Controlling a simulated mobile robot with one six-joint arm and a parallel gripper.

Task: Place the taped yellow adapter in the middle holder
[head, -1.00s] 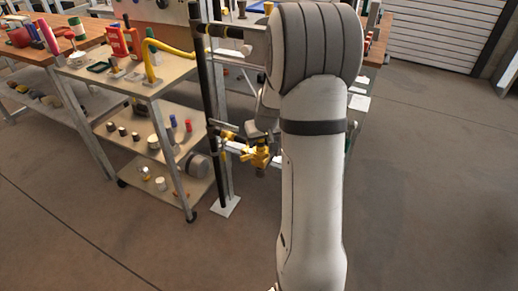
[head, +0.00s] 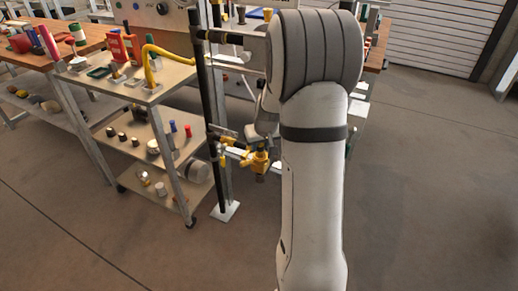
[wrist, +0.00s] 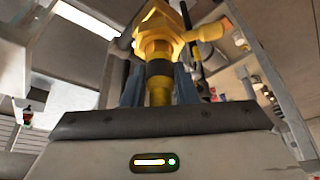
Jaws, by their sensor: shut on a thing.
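The yellow adapter (wrist: 160,42) with a black tape band stands upright between the two blue-grey fingers of my gripper (wrist: 159,86) in the wrist view. The fingers are shut on its lower, taped part, and its wider yellow body with a side branch rises above them. In the head view, a yellow fitting (head: 257,161) shows beside my gripper, just right of a black upright pipe (head: 210,110). My arm hides much of that area. I cannot tell which part is the middle holder.
A trolley (head: 130,80) with several small fittings on its shelves stands left of the pipe. A yellow hose (head: 150,68) curves over its top. A wooden workbench (head: 30,62) is behind it. The floor at right is clear.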

